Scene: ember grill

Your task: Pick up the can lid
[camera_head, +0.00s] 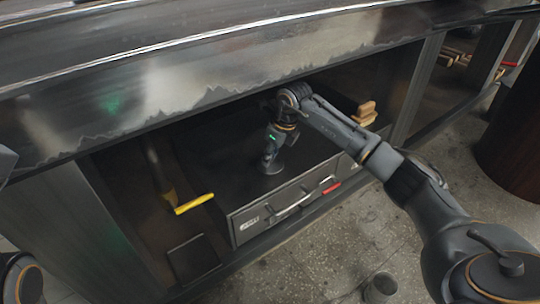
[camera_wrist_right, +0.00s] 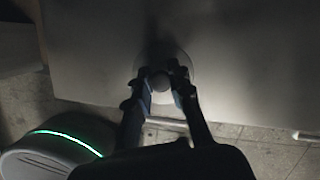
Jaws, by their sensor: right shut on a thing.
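The can lid (camera_wrist_right: 185,65) is a round, pale disc with a dark round knob in its middle. In the wrist view, both fingers of my right gripper (camera_wrist_right: 163,90) are closed about the knob. In the head view, the gripper (camera_head: 270,158) points down over the dark box top, and the lid's rim (camera_head: 272,169) shows just below its fingertips. The lid is at or very near the box top; I cannot tell if there is a gap. Parts of my left arm show at the left edge, but its gripper is out of view.
The dark metal box (camera_head: 240,180) stands on a shelf under the grill's wide metal front (camera_head: 210,80). A yellow-handled tool (camera_head: 194,203) is to the left and wooden blocks (camera_head: 366,112) to the right. A red-handled item (camera_head: 331,188) is at the box's front. The overhang leaves limited height.

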